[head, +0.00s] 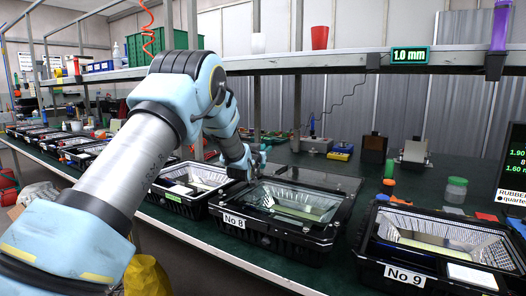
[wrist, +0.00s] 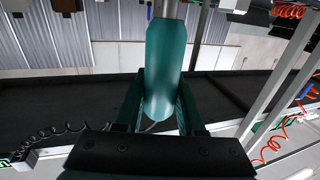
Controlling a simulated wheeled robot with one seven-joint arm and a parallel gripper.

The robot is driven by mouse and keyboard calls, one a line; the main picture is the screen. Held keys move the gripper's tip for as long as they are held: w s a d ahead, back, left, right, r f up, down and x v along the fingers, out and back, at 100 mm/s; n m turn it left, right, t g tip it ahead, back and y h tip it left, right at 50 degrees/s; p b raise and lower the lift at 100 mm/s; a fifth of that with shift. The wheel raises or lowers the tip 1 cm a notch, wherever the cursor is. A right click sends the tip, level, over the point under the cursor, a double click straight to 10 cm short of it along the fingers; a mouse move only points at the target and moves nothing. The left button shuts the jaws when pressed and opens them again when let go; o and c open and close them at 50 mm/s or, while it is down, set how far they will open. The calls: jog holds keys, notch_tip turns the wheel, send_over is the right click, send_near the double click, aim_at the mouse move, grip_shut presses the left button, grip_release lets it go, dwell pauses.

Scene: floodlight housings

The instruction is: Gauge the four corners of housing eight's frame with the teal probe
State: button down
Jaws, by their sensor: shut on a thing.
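Housing eight (head: 290,238), a black floodlight housing with a white "No 8" label, sits on the dark green bench in the head view. Its black frame surrounds a reflective inside with a pale yellowish strip. My gripper (head: 258,163) is at the far left corner of this housing in the head view. The wrist view shows my gripper (wrist: 163,100) shut on the teal probe (wrist: 166,60), its handle between the two fingers with a metal shaft beyond. The probe's tip is out of the wrist view, and I cannot tell whether it touches the frame.
Housing nine (head: 440,245) stands to the right, and another housing (head: 190,186) stands close on the left. A shelf (head: 340,62) runs above the bench, with a "1.0 mm" sign (head: 410,55). A green-lidded jar (head: 456,190) and orange pieces stand behind.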

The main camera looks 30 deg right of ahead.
jog(key=shift+f, duration=0.25)
notch_tip(320, 180, up, 6)
jog(key=p, duration=0.1)
jog(key=shift+r, duration=0.2)
dwell(0.4)
